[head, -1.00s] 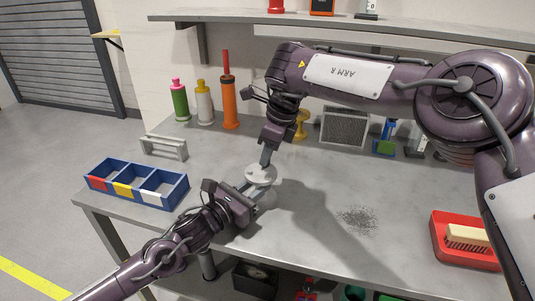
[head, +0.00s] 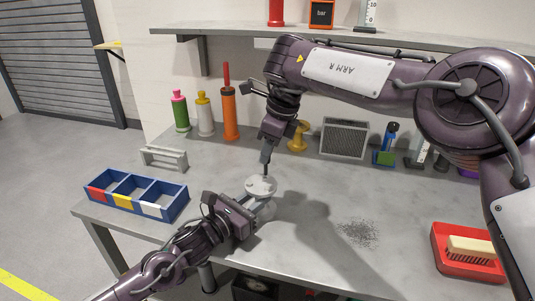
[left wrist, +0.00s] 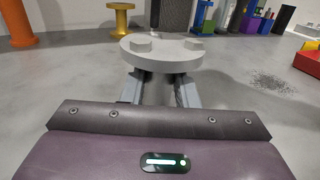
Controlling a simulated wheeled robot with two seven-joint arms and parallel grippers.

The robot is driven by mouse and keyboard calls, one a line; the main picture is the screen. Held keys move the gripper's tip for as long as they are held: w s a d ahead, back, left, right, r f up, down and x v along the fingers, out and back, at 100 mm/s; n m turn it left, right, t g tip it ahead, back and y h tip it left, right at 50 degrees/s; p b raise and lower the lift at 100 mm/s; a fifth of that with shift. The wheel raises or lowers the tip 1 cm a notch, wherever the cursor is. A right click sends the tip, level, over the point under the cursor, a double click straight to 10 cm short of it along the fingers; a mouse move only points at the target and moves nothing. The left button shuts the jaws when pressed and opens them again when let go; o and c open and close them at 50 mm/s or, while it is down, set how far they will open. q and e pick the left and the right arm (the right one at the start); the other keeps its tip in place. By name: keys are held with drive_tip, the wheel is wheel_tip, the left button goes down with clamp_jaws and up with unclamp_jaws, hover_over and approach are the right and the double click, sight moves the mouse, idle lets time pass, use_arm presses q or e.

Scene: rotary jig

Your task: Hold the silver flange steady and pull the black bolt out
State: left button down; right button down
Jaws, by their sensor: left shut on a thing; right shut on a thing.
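The silver flange (head: 259,188) is a round grey disc at the front middle of the bench. My left gripper (head: 262,206) is shut on it from the lower left. In the left wrist view the flange (left wrist: 160,56) sits level between my fingers, with two small raised bosses on its top. My right gripper (head: 266,168) comes down from above, close over the flange, and is shut. The black bolt between its fingertips is too small and covered to make out clearly. In the left wrist view the right fingers (left wrist: 202,15) show just above the disc.
A blue sectioned tray (head: 140,203) and a grey bracket (head: 163,157) are at the left. An orange cylinder (head: 229,118), bottles, a yellow spool (head: 298,137) and a grille box (head: 344,139) stand behind. A red tray with a brush (head: 470,249) is at right.

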drive_tip(key=shift+r, duration=1.4)
use_arm(q)
drive_tip(key=c, duration=1)
unclamp_jaws()
drive_tip(key=shift+c, duration=0.2)
